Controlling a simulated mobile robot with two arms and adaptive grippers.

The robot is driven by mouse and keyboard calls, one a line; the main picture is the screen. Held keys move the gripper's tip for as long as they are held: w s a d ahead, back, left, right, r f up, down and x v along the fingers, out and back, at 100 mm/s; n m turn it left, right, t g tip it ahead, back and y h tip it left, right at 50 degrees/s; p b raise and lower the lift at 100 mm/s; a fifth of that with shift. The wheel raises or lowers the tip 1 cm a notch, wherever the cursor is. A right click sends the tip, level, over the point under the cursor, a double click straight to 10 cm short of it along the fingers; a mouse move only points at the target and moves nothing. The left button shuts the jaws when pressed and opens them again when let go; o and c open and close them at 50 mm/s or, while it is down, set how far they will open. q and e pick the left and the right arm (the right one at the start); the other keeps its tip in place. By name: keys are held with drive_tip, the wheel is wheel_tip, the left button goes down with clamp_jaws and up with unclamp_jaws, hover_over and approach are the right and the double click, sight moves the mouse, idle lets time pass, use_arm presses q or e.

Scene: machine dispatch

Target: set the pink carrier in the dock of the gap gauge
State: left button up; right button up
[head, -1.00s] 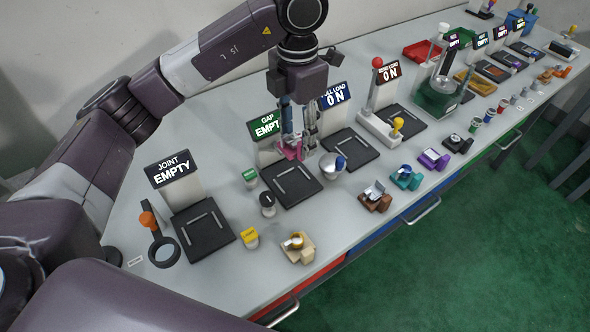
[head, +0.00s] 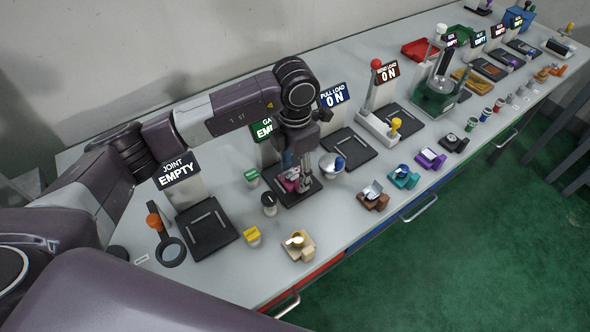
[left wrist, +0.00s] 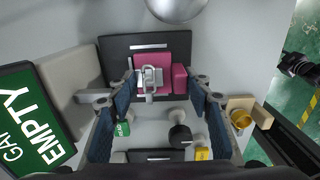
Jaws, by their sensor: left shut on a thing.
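The pink carrier (head: 290,184) is in the jaws of my left gripper (head: 296,180), which is down over the black dock of the gap gauge (head: 297,201). In the left wrist view the carrier (left wrist: 180,76), with a metal piece (left wrist: 151,80) on it, lies between the two blue-padded fingers (left wrist: 160,90) and in front of the dock plate (left wrist: 114,50). Whether it touches the plate is hard to tell. The gauge's green sign (left wrist: 35,120) reads GAP EMPTY. My right gripper is not in view.
A metal bowl (head: 328,167) stands close right of the dock. A green-topped jar (head: 252,177), a black-topped jar (head: 269,204) and a yellow-topped jar (head: 252,236) stand to its left and front. The empty joint station's plate (head: 207,228) is further left.

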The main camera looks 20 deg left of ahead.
sight(295, 177)
use_arm(q)
drive_tip(key=shift+f, duration=0.2)
drive_tip(key=o, duration=1.2)
drive_tip(key=shift+o, duration=0.2)
drive_tip(key=shift+r, duration=0.1)
drive_tip(key=shift+r, duration=0.1)
wheel_tip(295, 177, up, 12)
drive_tip(key=b, duration=0.3)
drive_tip(key=shift+b, duration=0.4)
